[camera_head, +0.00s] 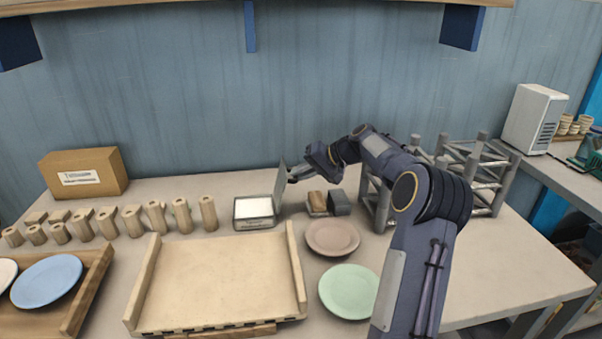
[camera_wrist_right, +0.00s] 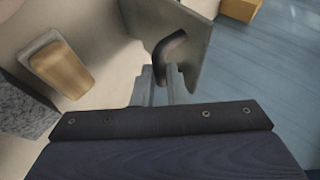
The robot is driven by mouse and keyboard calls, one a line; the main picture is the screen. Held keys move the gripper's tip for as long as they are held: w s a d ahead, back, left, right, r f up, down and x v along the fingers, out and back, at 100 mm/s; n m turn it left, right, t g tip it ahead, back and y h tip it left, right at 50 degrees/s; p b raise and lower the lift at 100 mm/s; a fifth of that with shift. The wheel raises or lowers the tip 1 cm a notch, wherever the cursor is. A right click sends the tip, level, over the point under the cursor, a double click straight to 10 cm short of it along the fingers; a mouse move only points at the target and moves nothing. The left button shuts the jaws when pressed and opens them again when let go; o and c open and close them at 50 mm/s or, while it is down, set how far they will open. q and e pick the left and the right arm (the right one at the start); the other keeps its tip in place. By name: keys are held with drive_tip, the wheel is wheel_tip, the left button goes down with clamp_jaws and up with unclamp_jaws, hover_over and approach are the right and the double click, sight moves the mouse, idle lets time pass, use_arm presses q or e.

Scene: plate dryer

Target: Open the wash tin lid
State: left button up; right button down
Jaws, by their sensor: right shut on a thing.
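The wash tin (camera_head: 256,222) is a small square tin with a pale white inside, standing behind the wooden tray. Its grey lid (camera_head: 280,187) stands roughly upright along the tin's right side, so the tin is open at the top. In the right wrist view the lid (camera_wrist_right: 198,70) carries a dark curved handle (camera_wrist_right: 170,50). My right gripper (camera_head: 292,178) is at the lid's right face. In the wrist view the right gripper (camera_wrist_right: 164,75) is shut on the handle. My left gripper is not in view.
A brush and a grey sponge block (camera_head: 339,203) lie right of the tin. A pinkish plate (camera_head: 332,237) and green plate (camera_head: 349,290) lie in front. A grey rack (camera_head: 480,180) stands at right, wooden pegs (camera_head: 158,218) at left.

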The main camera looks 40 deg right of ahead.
drive_tip(key=shift+s+a+f, duration=0.1)
drive_tip(key=shift+s+f, duration=0.1)
drive_tip(key=shift+f, duration=0.6)
drive_tip(key=c, duration=1.7)
unclamp_jaws()
drive_tip(key=shift+o, duration=1.2)
drive_tip(key=shift+w, duration=0.15)
drive_tip(key=shift+r, duration=0.1)
drive_tip(key=shift+r, duration=0.1)
drive_tip(key=v, duration=0.8)
drive_tip(key=shift+w, duration=0.15)
